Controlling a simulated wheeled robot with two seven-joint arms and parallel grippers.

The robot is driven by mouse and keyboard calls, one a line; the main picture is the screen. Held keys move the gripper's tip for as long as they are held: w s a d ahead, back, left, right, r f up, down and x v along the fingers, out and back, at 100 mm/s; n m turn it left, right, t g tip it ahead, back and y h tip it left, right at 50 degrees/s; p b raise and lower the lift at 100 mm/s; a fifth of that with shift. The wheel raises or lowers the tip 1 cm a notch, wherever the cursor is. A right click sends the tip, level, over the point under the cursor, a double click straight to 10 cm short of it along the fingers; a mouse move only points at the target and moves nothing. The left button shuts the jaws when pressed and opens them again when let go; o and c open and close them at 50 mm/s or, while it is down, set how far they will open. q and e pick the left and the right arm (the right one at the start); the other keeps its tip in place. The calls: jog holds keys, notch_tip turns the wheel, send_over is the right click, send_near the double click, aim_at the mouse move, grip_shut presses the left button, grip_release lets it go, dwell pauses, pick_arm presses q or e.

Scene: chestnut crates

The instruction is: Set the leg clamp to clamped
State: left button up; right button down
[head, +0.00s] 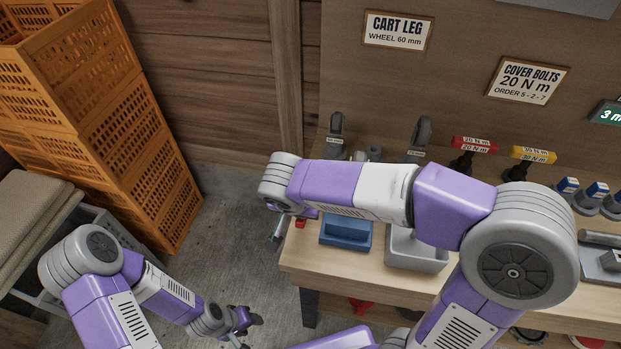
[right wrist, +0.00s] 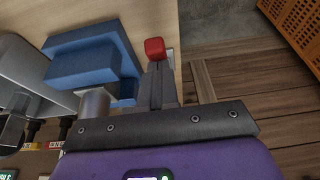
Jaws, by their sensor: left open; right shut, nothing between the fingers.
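The leg clamp appears as a blue block (head: 346,232) at the bench's left front edge, with a small red handle end (head: 300,222) to its left. In the right wrist view the blue block (right wrist: 95,60) has a grey metal cylinder below it, and the red handle end (right wrist: 155,48) lies beside it. My right gripper (head: 277,236) is shut and empty; its fingertips (right wrist: 157,72) appear very close to the red end. I cannot tell if they touch. The handle's setting is unclear. My left gripper (head: 246,320) is open and empty, low over the floor at the left.
A grey bin (head: 416,254) stands right of the clamp, partly behind my right arm. Tools with red (head: 474,144) and yellow (head: 533,154) labels stand at the back of the bench. Orange crates (head: 95,110) are stacked at the left. Bare floor lies between crates and bench.

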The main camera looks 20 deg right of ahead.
jog(key=shift+s+a+f, duration=0.1)
jog(key=shift+s+f, duration=0.2)
jog(key=shift+f, duration=0.1)
jog(key=shift+r, duration=0.1)
jog(key=r+p, duration=0.1)
jog(key=w+r+p, duration=0.1)
jog(key=r, duration=0.1)
jog(key=r+p, duration=0.1)
jog(key=r, duration=0.1)
jog(key=shift+w+d+r, duration=0.1)
jog(key=shift+w+d, duration=0.15)
jog(key=shift+d, duration=0.05)
jog(key=s+a+r+p, duration=0.1)
jog(key=s+a+r, duration=0.1)
jog(key=s+r, duration=0.2)
jog(key=v, duration=0.3)
jog(key=shift+r+p, duration=0.3)
jog(key=shift+p, duration=0.1)
jog(key=shift+w, duration=0.1)
